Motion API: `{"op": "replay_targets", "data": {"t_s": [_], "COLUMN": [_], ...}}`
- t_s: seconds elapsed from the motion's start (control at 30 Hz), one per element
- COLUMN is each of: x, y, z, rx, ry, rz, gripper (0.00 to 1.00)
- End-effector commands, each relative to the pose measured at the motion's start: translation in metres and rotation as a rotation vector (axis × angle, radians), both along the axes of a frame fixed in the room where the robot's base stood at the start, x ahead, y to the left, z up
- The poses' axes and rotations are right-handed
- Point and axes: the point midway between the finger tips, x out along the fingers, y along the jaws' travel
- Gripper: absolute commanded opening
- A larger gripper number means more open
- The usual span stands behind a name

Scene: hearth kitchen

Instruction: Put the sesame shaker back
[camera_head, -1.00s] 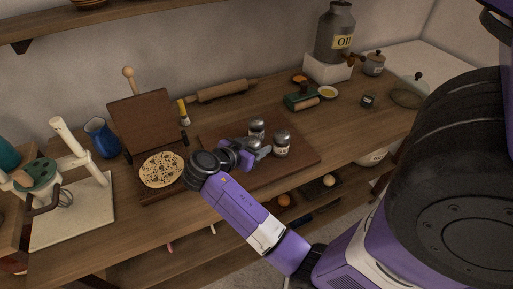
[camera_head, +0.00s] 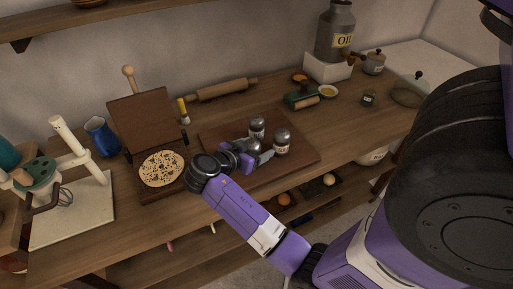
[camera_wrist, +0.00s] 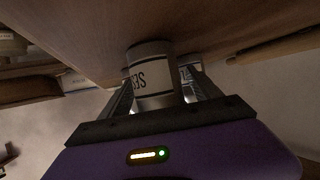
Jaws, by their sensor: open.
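The sesame shaker (camera_head: 282,142) stands upright on the dark board, a pale jar with a grey metal top. In the wrist view the shaker (camera_wrist: 153,88) shows part of a label reading "SES". My gripper (camera_head: 266,157) is open, low over the board at its left. In the wrist view the fingers of my gripper (camera_wrist: 163,92) lie on either side of the shaker, with no clear contact visible. A second similar shaker (camera_head: 257,130) stands just behind and left; part of its label shows beyond the right finger in the wrist view (camera_wrist: 187,73).
The dark board (camera_head: 228,127) lies on the wooden counter. A flatbread press (camera_head: 143,117) with a speckled flatbread (camera_head: 161,168) is at left. Counter right of the board is clear.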

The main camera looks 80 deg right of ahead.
Motion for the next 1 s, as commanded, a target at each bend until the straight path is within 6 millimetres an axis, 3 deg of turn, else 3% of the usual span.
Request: {"op": "replay_targets", "data": {"t_s": [0.17,0.6,0.8,1.0], "x": [0.005,0.034,0.039,0.040], "y": [0.010,0.081,0.098,0.101], "z": [0.006,0.044,0.053,0.055], "rx": [-0.002,-0.001,0.000,0.000], "ry": [-0.001,-0.004,0.000,0.000], "rz": [0.004,0.004,0.001,0.000], "gripper": [0.73,0.73,0.73,0.73]}}
